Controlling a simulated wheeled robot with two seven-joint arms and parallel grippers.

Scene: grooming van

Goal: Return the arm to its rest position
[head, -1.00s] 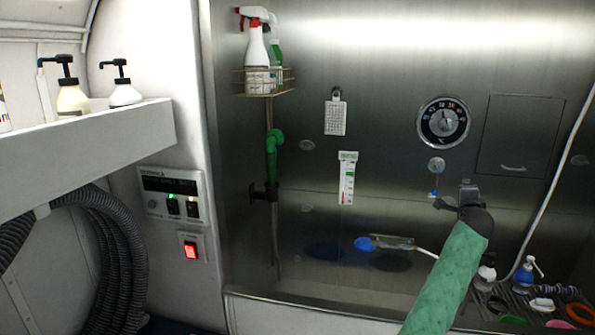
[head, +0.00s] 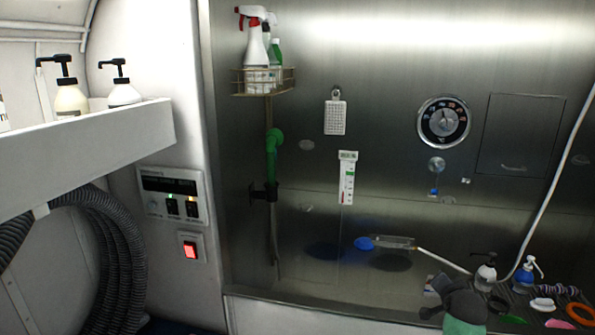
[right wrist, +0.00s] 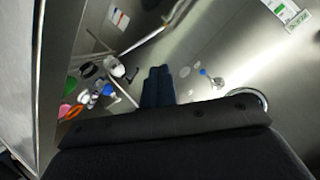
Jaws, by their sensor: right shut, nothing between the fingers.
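Only the dark gripper and a bit of green sleeve show there. In the right wrist view its two dark fingers (right wrist: 158,86) lie side by side, shut, with nothing between them. My left arm and gripper are out of view.
A blue-ended wand (head: 395,243) lies behind. A shelf (head: 120,140) juts out at left. The middle is open.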

